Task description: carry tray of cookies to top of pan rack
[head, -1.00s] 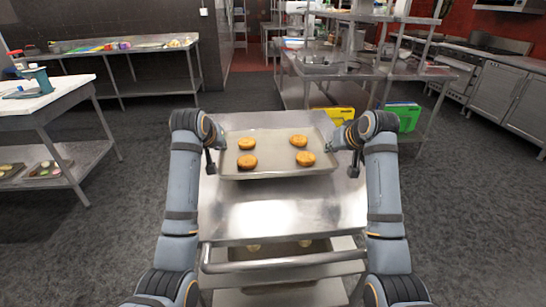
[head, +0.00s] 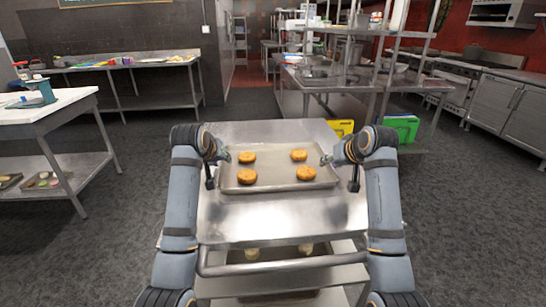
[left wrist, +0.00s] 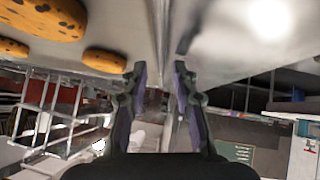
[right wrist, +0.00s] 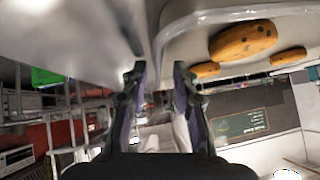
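A metal tray (head: 280,184) with several chocolate-chip cookies (head: 299,155) lies level over the flat steel top of the pan rack (head: 280,215). It appears to rest on that top. My left gripper (head: 226,157) is at the tray's left edge, and my right gripper (head: 325,159) is at its right edge. In the left wrist view, the fingers (left wrist: 160,70) stand apart with the tray edge at the gap between them. In the right wrist view, the fingers (right wrist: 160,72) also stand apart, with the tray rim (right wrist: 205,18) running to the gap. Whether either finger touches the rim is unclear.
The rack has a front handle bar (head: 285,263) and another tray of cookies (head: 280,252) on a lower shelf. A white-topped table (head: 60,106) stands at left. Steel shelving and counters (head: 345,75) stand behind. Floor is free on both sides.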

